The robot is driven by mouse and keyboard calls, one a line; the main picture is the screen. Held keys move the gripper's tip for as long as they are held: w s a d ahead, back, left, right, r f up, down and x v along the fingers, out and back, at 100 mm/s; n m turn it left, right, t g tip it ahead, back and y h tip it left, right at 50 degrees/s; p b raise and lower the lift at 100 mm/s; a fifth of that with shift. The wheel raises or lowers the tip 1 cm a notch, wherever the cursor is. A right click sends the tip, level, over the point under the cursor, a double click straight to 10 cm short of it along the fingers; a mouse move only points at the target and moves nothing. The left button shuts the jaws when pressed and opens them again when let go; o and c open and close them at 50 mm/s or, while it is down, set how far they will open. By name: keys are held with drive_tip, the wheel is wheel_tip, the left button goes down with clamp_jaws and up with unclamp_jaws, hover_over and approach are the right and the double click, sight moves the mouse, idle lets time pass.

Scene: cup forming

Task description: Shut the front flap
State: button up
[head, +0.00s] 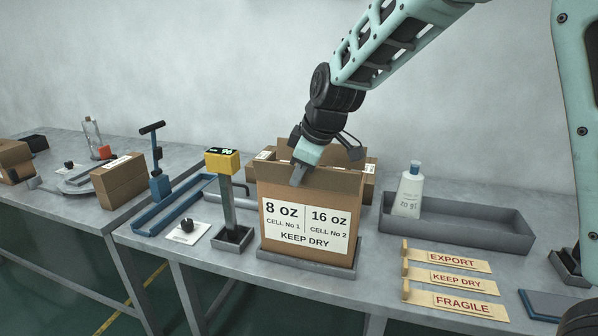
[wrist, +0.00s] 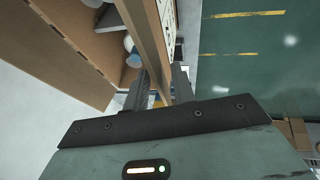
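The cardboard box (head: 270,240) stands in a shallow grey tray, its white label facing front. Its top is open; a back flap (head: 350,153) stands up. The front flap (head: 338,180) appears upright above the label; its exact fold line is hard to tell. My gripper (head: 297,178) points down at the box's front upper edge, left of centre. In the wrist view my gripper (wrist: 160,88) has its fingers apart, with the cardboard front panel (wrist: 147,45) running between them. Whether the fingers touch it cannot be told. Pale round items (wrist: 131,52) show inside the box.
A yellow-headed display post (head: 222,163) stands close left of the box. A grey tray (head: 480,222) with a white bottle (head: 409,190) is at right. Labelled plates (head: 450,280) lie front right. Another carton (head: 368,185) is behind the box. A blue frame (head: 165,218) lies left.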

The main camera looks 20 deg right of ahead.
drive_tip(key=shift+w+a+f, duration=0.1)
drive_tip(key=shift+w+f, duration=0.05)
drive_tip(key=shift+f, duration=0.15)
clamp_jaws()
